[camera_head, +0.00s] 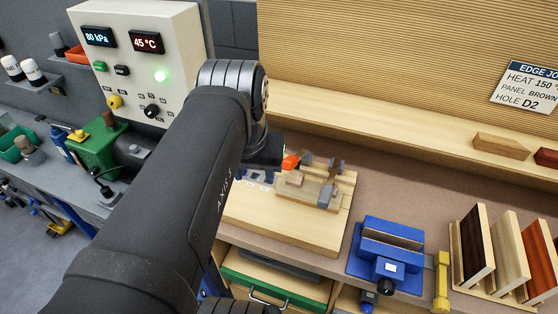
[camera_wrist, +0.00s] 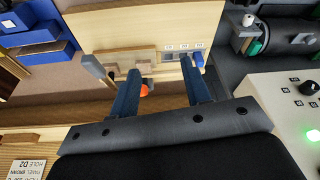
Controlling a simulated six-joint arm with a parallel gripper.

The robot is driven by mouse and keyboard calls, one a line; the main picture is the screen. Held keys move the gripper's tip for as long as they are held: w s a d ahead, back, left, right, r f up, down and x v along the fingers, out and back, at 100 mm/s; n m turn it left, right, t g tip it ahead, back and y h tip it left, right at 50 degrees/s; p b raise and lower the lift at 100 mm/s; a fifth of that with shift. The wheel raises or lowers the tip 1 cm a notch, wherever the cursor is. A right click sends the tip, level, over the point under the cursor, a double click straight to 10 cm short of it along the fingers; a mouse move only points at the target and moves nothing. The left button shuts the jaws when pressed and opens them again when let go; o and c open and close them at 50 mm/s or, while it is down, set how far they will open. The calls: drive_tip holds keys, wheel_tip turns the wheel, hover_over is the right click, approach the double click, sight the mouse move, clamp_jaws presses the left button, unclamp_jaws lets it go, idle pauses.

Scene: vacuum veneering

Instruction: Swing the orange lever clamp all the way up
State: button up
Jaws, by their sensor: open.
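The orange end of the lever clamp (camera_head: 291,162) shows at the back left of the wooden fixture, just right of my gripper, in the head view. In the wrist view the orange end (camera_wrist: 144,91) is a small rounded shape beside the left finger, partly covered by it. My gripper (camera_wrist: 159,66) is open, its two dark blue fingers spread wide with nothing held between them. In the head view my arm hides most of the gripper. How far the lever is raised is hard to tell. Whether a finger touches it is unclear.
The fixture stands on a pale wooden board (camera_head: 250,219) with a grey-handled clamp (camera_head: 325,195) on it. A blue vise (camera_head: 388,250) and upright panels (camera_head: 505,250) stand to the right. A control box (camera_head: 135,60) rises at the back left. A wooden ledge (camera_head: 400,115) runs behind.

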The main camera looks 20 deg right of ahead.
sight(290, 158)
drive_tip(key=w+d+r+m+g+y, duration=0.2)
drive_tip(key=w+d+r+g, duration=0.15)
drive_tip(key=d+r, duration=0.75)
drive_tip(key=shift+t, duration=0.35)
drive_tip(key=f, duration=0.5)
drive_tip(key=a+f, duration=0.1)
drive_tip(key=f, duration=0.4)
drive_tip(key=w+f, duration=0.1)
drive_tip(key=f, duration=0.5)
drive_tip(key=shift+a, duration=0.2)
clamp_jaws()
